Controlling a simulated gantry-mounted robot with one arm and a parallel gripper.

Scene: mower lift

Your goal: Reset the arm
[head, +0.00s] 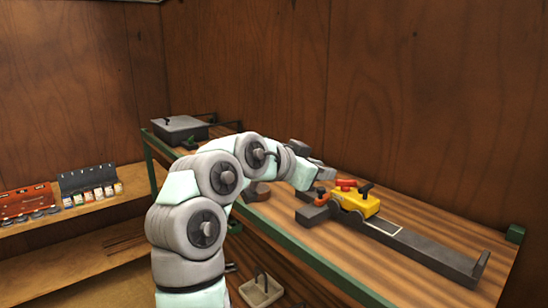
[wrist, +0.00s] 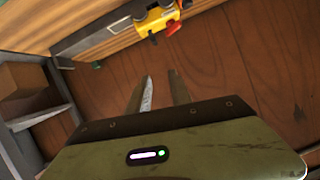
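My arm (head: 205,215) rises from the bottom of the head view and bends right over the workbench. My gripper (wrist: 160,77) shows two fingers apart in the wrist view, with wood wall visible between them and nothing held. In the head view its end is near the back wall, left of the yellow mower model, and its fingers are hard to make out. The yellow mower (head: 357,203), with red and black parts, sits on a dark grey lift (head: 425,248) on the bench. The mower also shows upside down at the top of the wrist view (wrist: 150,25), apart from the fingers.
The wooden bench (head: 400,284) has a green edge frame. A grey lidded box (head: 180,129) stands at its far left end. A pale tray (head: 262,291) is on a lower level. Left shelves hold a red tray (head: 27,203) and several small jars (head: 93,195). Wood walls close off the back.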

